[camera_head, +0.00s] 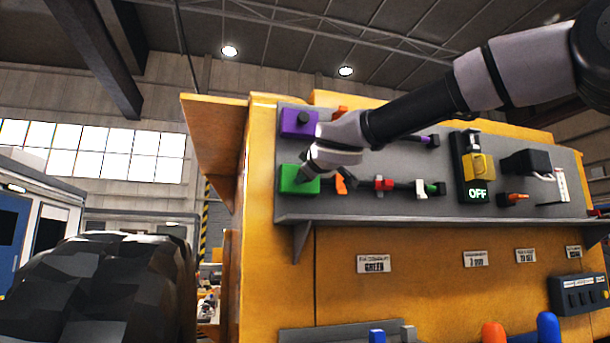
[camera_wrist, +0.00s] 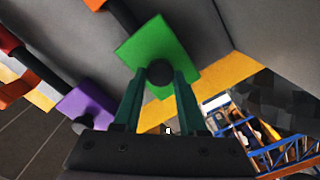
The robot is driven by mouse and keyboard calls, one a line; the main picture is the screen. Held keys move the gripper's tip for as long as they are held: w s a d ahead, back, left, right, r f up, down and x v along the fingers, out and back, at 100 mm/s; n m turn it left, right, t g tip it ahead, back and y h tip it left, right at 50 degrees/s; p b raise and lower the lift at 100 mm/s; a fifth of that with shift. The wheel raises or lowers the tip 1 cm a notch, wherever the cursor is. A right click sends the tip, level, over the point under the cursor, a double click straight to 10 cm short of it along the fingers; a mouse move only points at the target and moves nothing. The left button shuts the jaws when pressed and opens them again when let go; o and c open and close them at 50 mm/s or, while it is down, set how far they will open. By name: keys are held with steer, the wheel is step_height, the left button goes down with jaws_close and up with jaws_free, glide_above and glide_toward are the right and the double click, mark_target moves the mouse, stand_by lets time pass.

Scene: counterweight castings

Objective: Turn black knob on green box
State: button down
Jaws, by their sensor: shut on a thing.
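The green box (camera_head: 292,181) is mounted at the left end of the grey panel, below the purple box (camera_head: 294,124). In the wrist view the green box (camera_wrist: 165,50) fills the upper middle. Its black knob (camera_wrist: 160,74) sits between the fingertips of my gripper (camera_wrist: 160,82), which are shut on it. In the head view my gripper (camera_head: 310,172) is at the green box, and my wrist and fingers hide part of the box and the knob.
The grey panel (camera_head: 400,206) carries orange, red and green fittings, a yellow-and-black switch (camera_head: 478,167) with an OFF display, and a black box (camera_head: 525,162). The purple box (camera_wrist: 86,108) with its own black knob lies left in the wrist view. A dark faceted mass (camera_head: 100,290) stands at lower left.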

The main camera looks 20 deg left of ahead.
steer(key=shift+f+m, duration=0.1)
steer(key=shift+m, duration=0.8)
steer(key=shift+c, duration=2.2)
jaws_free()
steer(key=v, duration=1)
steer(key=shift+s+d, duration=0.2)
steer(key=shift+s, duration=0.15)
